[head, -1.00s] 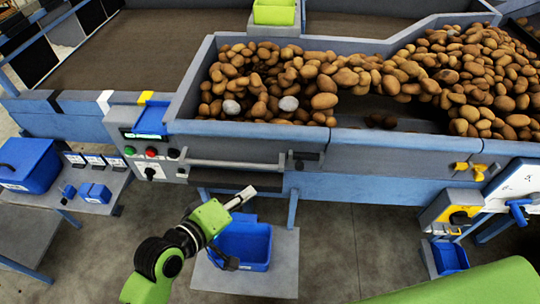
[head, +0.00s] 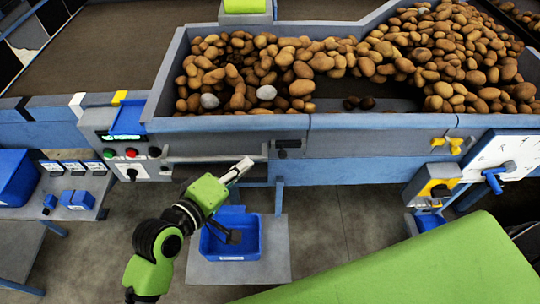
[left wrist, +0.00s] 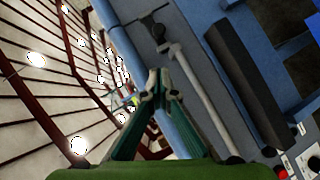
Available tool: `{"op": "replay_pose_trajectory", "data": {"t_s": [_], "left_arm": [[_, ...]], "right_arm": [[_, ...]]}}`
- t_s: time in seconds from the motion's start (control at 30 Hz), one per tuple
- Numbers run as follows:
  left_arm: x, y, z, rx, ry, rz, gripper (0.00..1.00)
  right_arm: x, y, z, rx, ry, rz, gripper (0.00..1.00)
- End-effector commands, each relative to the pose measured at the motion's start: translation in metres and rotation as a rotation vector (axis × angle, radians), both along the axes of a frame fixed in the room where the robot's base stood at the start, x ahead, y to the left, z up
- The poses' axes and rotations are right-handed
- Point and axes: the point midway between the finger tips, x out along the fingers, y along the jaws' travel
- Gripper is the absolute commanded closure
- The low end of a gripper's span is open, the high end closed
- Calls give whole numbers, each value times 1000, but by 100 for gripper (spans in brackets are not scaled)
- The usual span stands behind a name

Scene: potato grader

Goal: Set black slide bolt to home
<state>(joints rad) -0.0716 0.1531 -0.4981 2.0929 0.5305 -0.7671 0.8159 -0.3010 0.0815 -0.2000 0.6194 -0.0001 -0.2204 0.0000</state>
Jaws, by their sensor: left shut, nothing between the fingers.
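A small dark fitting that looks like the black slide bolt (head: 288,143) is on the grey front of the potato hopper, right of the grey rail. Its exact position along its travel is too small to tell. A dark fitting past the rail's far end in the left wrist view (left wrist: 158,31) seems to be the same bolt. My left gripper (head: 246,164) is shut and empty, below and left of the bolt in the head view. In the left wrist view its fingertips (left wrist: 160,84) are beside the rail, apart from the bolt. My right gripper is not seen.
The grey rail (head: 215,159) runs between the button panel (head: 128,150) and the bolt. A blue bin (head: 232,248) stands below my left arm. A yellow valve handle (head: 447,143) and a white board with a blue handle (head: 493,181) are at right.

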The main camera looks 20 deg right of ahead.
Motion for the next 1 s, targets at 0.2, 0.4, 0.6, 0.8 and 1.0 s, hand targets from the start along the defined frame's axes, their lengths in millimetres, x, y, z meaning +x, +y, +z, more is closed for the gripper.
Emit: {"op": "replay_pose_trajectory", "data": {"t_s": [0.2,0.4,0.6,0.8,1.0], "left_arm": [[25,-30,-11,-1,1,-1,100],[34,-56,-23,0,5,-2,100],[31,-73,-34,2,2,0,100],[31,-77,-36,0,0,0,100],[31,-77,-37,1,1,0,100]], "right_arm": [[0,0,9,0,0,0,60],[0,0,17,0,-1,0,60],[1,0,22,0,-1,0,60],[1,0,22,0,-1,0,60],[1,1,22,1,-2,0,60]]}}
